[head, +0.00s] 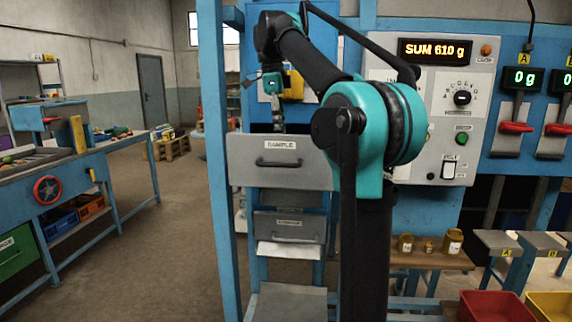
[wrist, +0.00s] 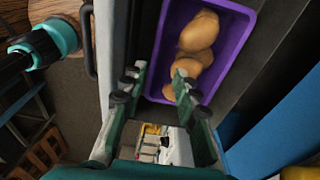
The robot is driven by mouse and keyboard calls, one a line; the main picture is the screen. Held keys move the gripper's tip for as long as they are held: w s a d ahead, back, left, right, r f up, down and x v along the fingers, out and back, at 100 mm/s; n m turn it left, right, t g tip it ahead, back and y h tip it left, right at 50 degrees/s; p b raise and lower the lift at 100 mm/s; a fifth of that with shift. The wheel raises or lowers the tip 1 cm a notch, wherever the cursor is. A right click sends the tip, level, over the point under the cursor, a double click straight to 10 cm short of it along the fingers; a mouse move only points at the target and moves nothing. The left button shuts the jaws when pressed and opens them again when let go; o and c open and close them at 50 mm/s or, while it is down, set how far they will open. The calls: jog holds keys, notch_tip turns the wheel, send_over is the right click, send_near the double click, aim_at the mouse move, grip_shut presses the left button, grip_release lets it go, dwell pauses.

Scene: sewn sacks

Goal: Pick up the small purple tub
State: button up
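The small purple tub (wrist: 240,50) lies in the grey open drawer in the wrist view and holds several brown potatoes (wrist: 200,40). My gripper (wrist: 157,80) is open and empty; its two dark green fingers stand apart on either side of the tub's left wall, the right one over the tub's inside. I cannot tell how far above the rim the fingertips are. In the head view my gripper (head: 279,128) points down behind the front of the drawer labelled SAMPLE (head: 280,172). The tub is hidden there by the drawer front.
A second drawer (head: 289,226) sits below. A blue post (head: 212,160) rises just left of the drawers. The panel on the right shows a lit "SUM 610 g" display (head: 435,50). Small brown jars (head: 453,242) stand on a bench. The floor at left (head: 180,220) is open.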

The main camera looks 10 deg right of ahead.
jog(key=f, duration=0.6)
jog(key=d+f, duration=0.1)
jog(key=f, duration=0.2)
jog(key=shift+s+f, duration=0.3)
jog(key=shift+s, duration=0.1)
grip_shut()
